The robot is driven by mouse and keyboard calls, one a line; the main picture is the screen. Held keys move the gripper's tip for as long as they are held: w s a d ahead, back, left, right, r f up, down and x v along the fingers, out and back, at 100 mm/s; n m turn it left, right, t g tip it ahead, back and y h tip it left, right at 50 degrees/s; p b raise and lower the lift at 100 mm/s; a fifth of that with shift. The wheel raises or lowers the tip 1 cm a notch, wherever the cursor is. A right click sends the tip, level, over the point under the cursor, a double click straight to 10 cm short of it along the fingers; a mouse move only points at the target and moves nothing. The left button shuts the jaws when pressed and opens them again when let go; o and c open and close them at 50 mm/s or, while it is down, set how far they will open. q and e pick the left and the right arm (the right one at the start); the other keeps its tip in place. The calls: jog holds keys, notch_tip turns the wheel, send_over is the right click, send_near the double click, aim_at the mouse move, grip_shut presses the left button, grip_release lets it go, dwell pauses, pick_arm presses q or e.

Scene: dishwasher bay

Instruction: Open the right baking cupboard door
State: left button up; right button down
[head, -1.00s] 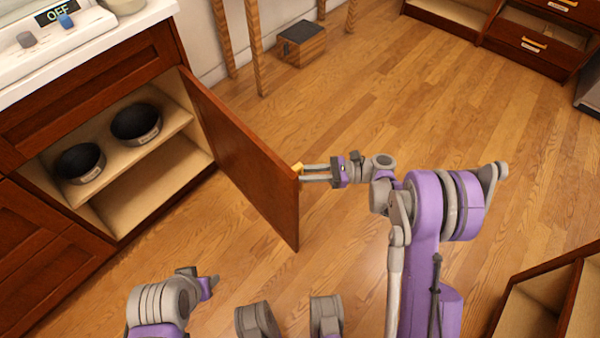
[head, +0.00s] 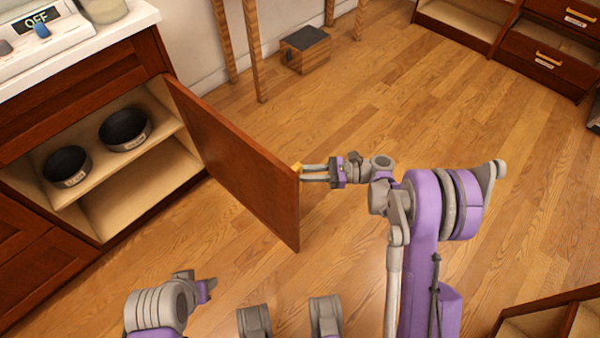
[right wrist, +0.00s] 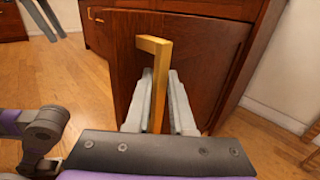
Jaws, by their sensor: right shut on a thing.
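The right baking cupboard door (head: 235,160) stands swung well out from the cupboard (head: 140,195), with its interior exposed. My right gripper (head: 308,170) is at the door's free edge, shut on the yellow handle (head: 297,168). In the right wrist view the handle (right wrist: 155,90) stands between the two fingers of the gripper (right wrist: 158,100), in front of the door (right wrist: 195,55). My left gripper (head: 207,288) is low at the left, away from the door and empty. Its fingers are too small to judge.
Two dark bowls (head: 66,165) (head: 124,130) sit on the cupboard's shelf. A counter (head: 110,38) with a control marked OFF is above. A small wooden step stool (head: 305,50) and table legs stand behind the door. The floor (head: 440,110) to the right is largely clear.

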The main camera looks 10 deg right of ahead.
pick_arm(q)
jog(key=shift+w+d, duration=0.1)
jog(key=shift+d, duration=0.2)
pick_arm(e)
jog(key=shift+w+d, duration=0.15)
jog(key=shift+w, duration=0.15)
jog(key=c, duration=0.8)
grip_release()
jog(key=shift+s, duration=0.1)
jog(key=shift+d, duration=0.2)
pick_arm(q)
jog(key=shift+r+p, duration=0.75)
jog(key=shift+p, duration=0.1)
pick_arm(e)
jog(key=s+d, duration=0.1)
jog(key=d, duration=0.9)
jog(key=shift+s+d, duration=0.25)
